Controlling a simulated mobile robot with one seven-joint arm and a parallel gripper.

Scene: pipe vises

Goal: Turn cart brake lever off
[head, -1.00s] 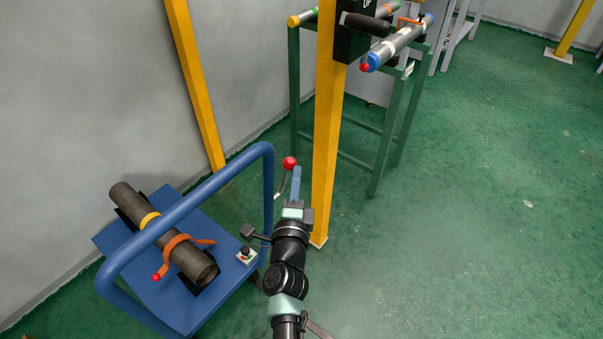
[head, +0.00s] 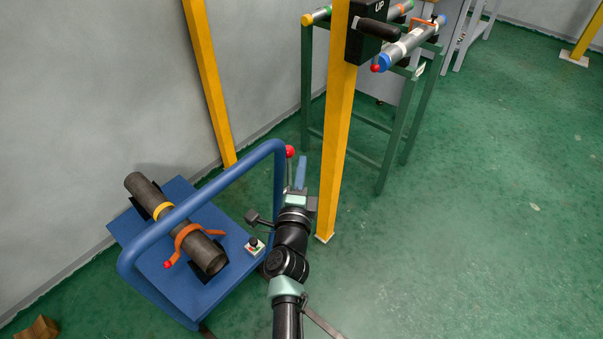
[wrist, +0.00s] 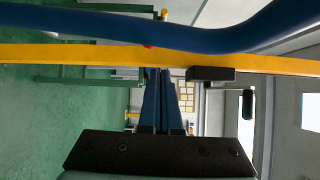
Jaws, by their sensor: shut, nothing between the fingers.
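The blue cart (head: 190,292) stands at the left with its looped blue handle rising above it. The brake lever has a red ball end (head: 290,151) and a thin grey rod, nearly upright, just right of the handle's right upright. My gripper (head: 301,160) is shut and empty, its blue fingers pointing up just right of the lever. Whether they touch it I cannot tell. In the wrist view the closed fingers (wrist: 160,75) point toward the handle bar (wrist: 190,38). Only a bit of red ball (wrist: 148,46) shows there; the rod is hidden.
A yellow post (head: 338,130) stands close to the right of my gripper. A pipe (head: 175,222) with an orange clamp lies on the cart, near a small switch box (head: 254,246). A green stand (head: 392,145) holds pipes behind the post. Floor at right is clear.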

